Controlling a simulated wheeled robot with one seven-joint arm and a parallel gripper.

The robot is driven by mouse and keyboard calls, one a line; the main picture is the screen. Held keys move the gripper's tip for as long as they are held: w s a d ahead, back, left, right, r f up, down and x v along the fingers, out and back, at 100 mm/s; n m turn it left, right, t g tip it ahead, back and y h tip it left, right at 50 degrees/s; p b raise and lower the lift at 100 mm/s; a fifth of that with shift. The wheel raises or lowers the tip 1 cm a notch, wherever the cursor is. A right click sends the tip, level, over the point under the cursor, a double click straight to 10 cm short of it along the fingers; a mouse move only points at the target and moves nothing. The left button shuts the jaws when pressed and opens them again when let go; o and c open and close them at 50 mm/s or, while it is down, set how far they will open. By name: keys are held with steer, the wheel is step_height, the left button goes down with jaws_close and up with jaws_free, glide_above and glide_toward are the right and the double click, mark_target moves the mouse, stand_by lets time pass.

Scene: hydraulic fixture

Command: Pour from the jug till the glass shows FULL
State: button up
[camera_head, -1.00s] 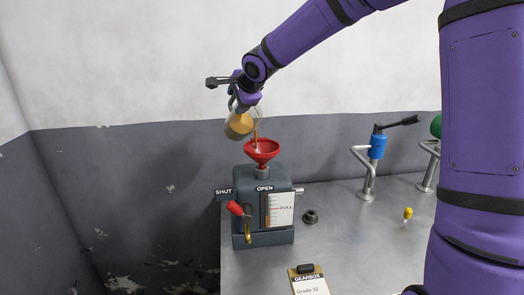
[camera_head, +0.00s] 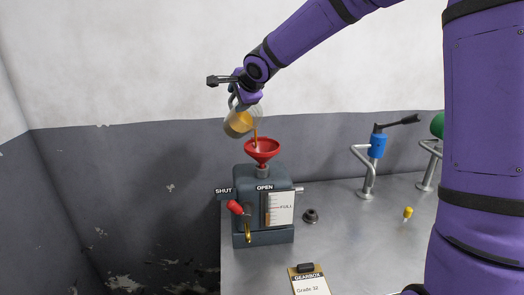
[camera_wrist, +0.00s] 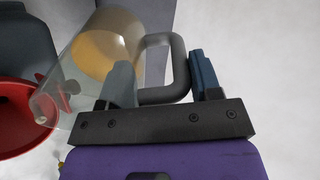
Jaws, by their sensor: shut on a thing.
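My gripper (camera_head: 236,92) is shut on the grey handle of the clear jug (camera_head: 238,124); the grip also shows in the wrist view (camera_wrist: 164,82). The jug (camera_wrist: 108,48) is tilted, with amber liquid inside. A thin amber stream runs from its lip into the red funnel (camera_head: 262,150), which stands on the dark grey gearbox housing (camera_head: 263,240). The jug hangs above the funnel, apart from it. The sight glass (camera_head: 268,210) on the front has a scale with a FULL mark. Amber shows in its lower part; the exact level is too small to read.
A red-handled lever (camera_head: 235,207) with a brass spout sits below SHUT and OPEN signs. A black cap (camera_head: 311,216), yellow-headed piece (camera_head: 407,213), Grade 32 clipboard (camera_head: 309,283) and blue valve (camera_head: 377,146) are on the metal bench (camera_head: 350,235). The bench front is mostly clear.

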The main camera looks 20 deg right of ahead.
mark_target(232, 105)
steer(key=shift+s+r, duration=0.1)
steer(key=shift+r, duration=0.15)
stand_by(1.0)
steer(key=shift+f, duration=0.1)
